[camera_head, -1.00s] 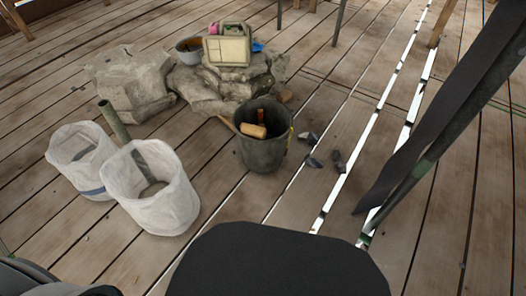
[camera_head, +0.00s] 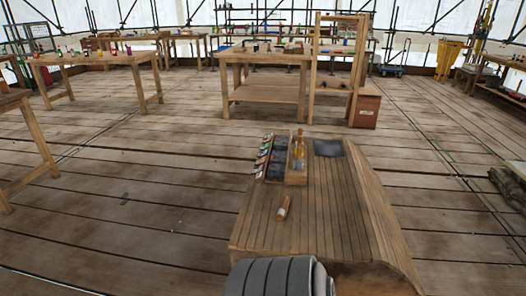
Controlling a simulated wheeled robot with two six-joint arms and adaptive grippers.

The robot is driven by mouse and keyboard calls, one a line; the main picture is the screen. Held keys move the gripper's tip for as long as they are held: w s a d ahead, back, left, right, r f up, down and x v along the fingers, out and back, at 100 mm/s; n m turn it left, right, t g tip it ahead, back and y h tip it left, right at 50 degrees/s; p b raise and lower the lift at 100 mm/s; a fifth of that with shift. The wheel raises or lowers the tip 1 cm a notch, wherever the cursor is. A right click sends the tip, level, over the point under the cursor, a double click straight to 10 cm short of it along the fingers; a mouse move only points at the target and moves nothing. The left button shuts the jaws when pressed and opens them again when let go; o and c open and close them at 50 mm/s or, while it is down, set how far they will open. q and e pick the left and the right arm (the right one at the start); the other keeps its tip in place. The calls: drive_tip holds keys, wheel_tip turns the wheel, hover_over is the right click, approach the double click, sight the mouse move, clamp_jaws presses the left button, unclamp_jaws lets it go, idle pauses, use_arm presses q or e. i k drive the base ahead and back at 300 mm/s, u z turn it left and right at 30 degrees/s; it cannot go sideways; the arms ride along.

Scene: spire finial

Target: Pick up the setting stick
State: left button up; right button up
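A short wooden piece (camera_head: 283,208) lies on a low slatted wooden bench (camera_head: 330,225) in the head view. It is small, and I cannot tell whether it is the setting stick. A wooden tray (camera_head: 296,179) at the far part of the bench holds an amber bottle-like item (camera_head: 299,150) and dark contents. A row of small items (camera_head: 263,157) runs along the tray's left side. Neither of my grippers shows in this view.
Bare plank floor (camera_head: 130,215) lies open left of the bench. A wooden worktable (camera_head: 265,92) stands farther back, with a reddish-brown box (camera_head: 366,109) at its right. More tables (camera_head: 95,62) stand at the left. A dark sheet (camera_head: 327,148) lies on the bench's far right.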

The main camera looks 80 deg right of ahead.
sight(283, 210)
drive_tip(key=z, duration=3.45)
drive_tip(key=i, duration=1.1)
drive_tip(key=z, duration=0.3)
